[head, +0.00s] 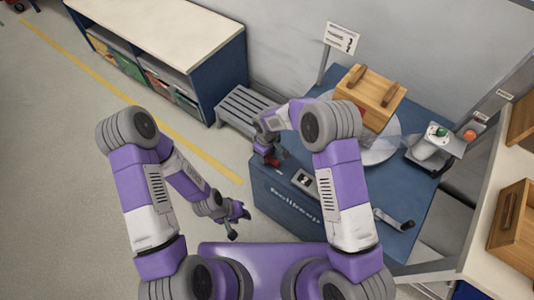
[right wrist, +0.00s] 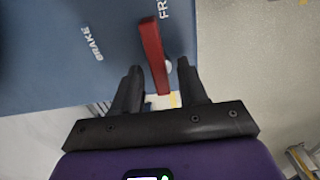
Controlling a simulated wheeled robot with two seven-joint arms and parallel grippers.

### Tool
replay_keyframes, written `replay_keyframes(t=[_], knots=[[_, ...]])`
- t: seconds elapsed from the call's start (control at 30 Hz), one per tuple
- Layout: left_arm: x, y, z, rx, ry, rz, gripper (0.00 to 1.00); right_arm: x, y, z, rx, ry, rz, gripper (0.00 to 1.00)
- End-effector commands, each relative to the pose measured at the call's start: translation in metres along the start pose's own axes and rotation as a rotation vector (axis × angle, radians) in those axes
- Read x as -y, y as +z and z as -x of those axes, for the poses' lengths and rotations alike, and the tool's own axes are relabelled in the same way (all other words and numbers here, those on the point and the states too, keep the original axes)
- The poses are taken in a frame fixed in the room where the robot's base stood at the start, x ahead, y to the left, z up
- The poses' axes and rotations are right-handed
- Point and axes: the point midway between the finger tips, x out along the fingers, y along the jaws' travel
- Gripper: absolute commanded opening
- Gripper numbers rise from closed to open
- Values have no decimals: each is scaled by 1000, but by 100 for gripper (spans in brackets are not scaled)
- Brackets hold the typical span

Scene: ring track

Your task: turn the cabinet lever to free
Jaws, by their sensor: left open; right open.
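The red lever (right wrist: 152,50) sits on the blue cabinet (right wrist: 60,65) between the word BRAKE on its left and a label starting FR, cut off by the top edge. In the right wrist view my right gripper (right wrist: 160,70) is open, with a finger on each side of the lever's lower end; I cannot tell whether either touches it. In the head view the lever (head: 272,161) is a small red patch at the cabinet's left corner, partly hidden by my right gripper (head: 276,153). My left gripper (head: 233,224) is open and empty above the floor, left of the cabinet.
The cabinet top bears a wooden box (head: 369,96) with handles on a pale disc (head: 380,150), a crank handle (head: 394,219) and a unit with green and red buttons (head: 436,145). A grey slatted bench (head: 243,106) stands behind. The floor at left is clear.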

Motion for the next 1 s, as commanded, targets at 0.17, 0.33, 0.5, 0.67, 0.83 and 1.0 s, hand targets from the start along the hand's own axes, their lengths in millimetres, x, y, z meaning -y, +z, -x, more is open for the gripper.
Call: replay_keyframes(t=[0.17,0.33,0.5,0.67,0.83,1.0], knots=[[-3,0,7,0,0,0,43,0,-1,24,-3,2,1,43],[-6,1,16,0,0,0,43,0,0,54,-3,2,0,43],[-7,1,20,0,0,0,43,0,0,72,-1,0,-1,43],[-8,1,20,0,0,0,43,0,0,75,0,-1,-1,43],[-7,1,20,0,0,0,43,0,0,75,0,-1,0,43],[-7,1,20,0,0,0,43,0,0,75,0,0,0,43]])
